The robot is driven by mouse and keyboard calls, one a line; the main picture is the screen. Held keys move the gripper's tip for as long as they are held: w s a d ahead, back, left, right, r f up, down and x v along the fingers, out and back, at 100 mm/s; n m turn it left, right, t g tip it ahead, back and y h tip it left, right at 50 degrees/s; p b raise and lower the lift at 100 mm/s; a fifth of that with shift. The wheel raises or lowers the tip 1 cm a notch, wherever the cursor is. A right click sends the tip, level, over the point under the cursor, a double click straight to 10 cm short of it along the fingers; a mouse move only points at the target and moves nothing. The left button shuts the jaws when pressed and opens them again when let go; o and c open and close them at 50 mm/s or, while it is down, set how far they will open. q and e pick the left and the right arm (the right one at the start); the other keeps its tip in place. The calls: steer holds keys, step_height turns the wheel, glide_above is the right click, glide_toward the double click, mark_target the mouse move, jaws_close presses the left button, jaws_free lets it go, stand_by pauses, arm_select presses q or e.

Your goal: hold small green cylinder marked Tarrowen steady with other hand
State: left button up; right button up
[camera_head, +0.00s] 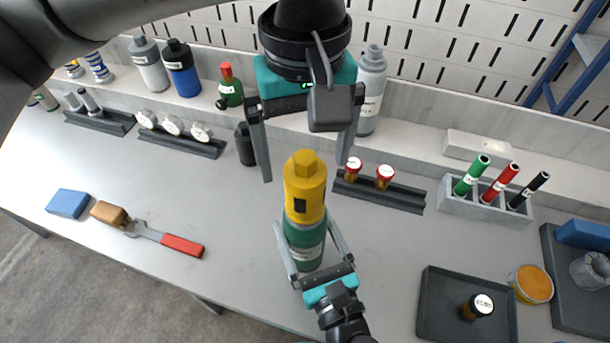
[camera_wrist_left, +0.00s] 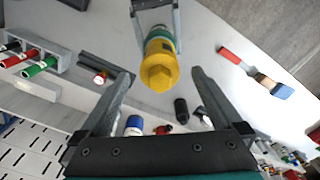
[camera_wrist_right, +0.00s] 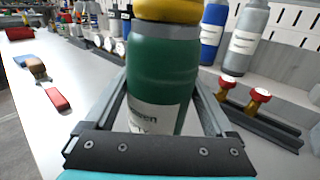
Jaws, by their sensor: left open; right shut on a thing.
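The small green cylinder (camera_head: 304,243) stands upright on the table with a yellow valve top (camera_head: 304,187) on it. In the right wrist view the green body (camera_wrist_right: 160,75) fills the middle, and its white label is only partly readable. My right gripper (camera_head: 305,240) is shut around the green body, one finger on each side. My left gripper (camera_head: 308,150) is open above the yellow top, its fingers pointing down and apart from it. In the left wrist view the yellow top (camera_wrist_left: 159,68) lies beyond and between the open fingers, touching neither.
A dark rack (camera_head: 378,192) with red-capped pieces stands behind the cylinder. A marker holder (camera_head: 485,205) and a dark tray (camera_head: 440,305) are on the right. A red-handled tool (camera_head: 180,244) and a blue block (camera_head: 68,203) lie left. Bottles line the back ledge.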

arm_select(q)
steer(key=shift+r, duration=2)
arm_select(e)
steer(key=o, duration=1.2)
steer(key=shift+o, duration=0.2)
